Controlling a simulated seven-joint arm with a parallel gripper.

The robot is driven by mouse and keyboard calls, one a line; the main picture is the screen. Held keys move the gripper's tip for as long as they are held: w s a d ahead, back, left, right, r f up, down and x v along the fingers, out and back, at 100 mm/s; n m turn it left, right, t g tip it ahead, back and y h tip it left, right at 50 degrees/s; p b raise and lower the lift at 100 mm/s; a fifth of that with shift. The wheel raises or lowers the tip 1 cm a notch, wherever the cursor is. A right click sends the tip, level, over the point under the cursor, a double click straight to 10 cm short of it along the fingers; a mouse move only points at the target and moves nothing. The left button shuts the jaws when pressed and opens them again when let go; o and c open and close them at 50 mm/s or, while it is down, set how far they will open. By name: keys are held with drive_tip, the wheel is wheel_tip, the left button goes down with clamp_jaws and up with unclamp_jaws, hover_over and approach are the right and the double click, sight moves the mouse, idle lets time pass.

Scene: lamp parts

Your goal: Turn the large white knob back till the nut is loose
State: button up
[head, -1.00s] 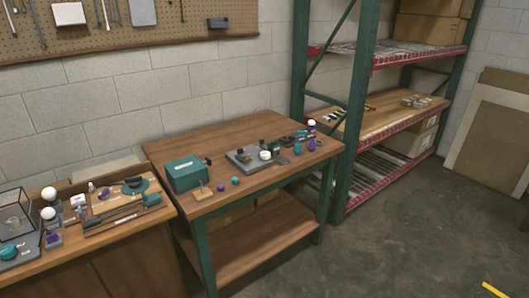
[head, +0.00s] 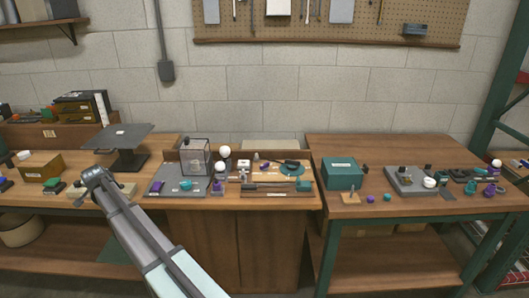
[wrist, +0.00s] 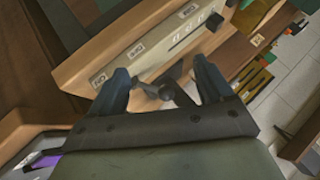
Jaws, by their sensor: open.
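A white round knob-like piece (head: 429,183) sits on a grey plate (head: 408,190) with small dark parts on the right-hand table. I cannot make out a nut at this size. White balls (head: 225,151) also show on the middle bench, one above the other. My gripper (wrist: 163,82) shows in the wrist view with its two dark fingers spread apart and nothing held. A dark grey piece with a round end (wrist: 165,92) shows beyond and between the fingers, apart from them as far as I can tell. In the head view my arm is at lower left.
A teal box (head: 342,173) stands left of the grey plate, with small purple and teal pieces near it. A glass case (head: 195,157) and a tool board stand on the middle bench. A raised grey platform (head: 118,136) stands on the left bench, near my arm.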

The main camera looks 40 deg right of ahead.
drive_tip(key=w+d+r+m+t, duration=0.15)
drive_tip(key=w+r, duration=0.25)
drive_tip(key=r, duration=0.8)
drive_tip(key=w+d+r+m+h, duration=0.15)
drive_tip(key=d+r, duration=0.35)
drive_tip(key=d, duration=0.6)
drive_tip(key=s+d+f+m+g+h, duration=0.15)
drive_tip(key=s+d, duration=0.55)
drive_tip(key=d, duration=1)
drive_tip(key=s+d+f+m+g, duration=0.25)
drive_tip(key=s+d, duration=0.35)
drive_tip(key=d, duration=1.2)
drive_tip(key=s+d+f+m+g+h, duration=0.1)
drive_tip(key=s+d+m+g, duration=0.15)
drive_tip(key=s+d, duration=0.95)
drive_tip(key=s+d+m+g, duration=0.1)
drive_tip(key=s+d, duration=0.3)
drive_tip(key=d, duration=0.3)
drive_tip(key=s+d+f+m, duration=0.15)
drive_tip(key=s+d, duration=0.25)
drive_tip(key=d, duration=0.4)
drive_tip(key=s+d+m+g, duration=0.1)
drive_tip(key=s+d, duration=0.3)
drive_tip(key=d, duration=0.3)
drive_tip(key=m+g+y, duration=0.3)
drive_tip(key=m+y, duration=0.2)
drive_tip(key=m, duration=0.3)
hover_over(430, 180)
wheel_tip(430, 180, down, 13)
drive_tip(key=shift+f, duration=0.15)
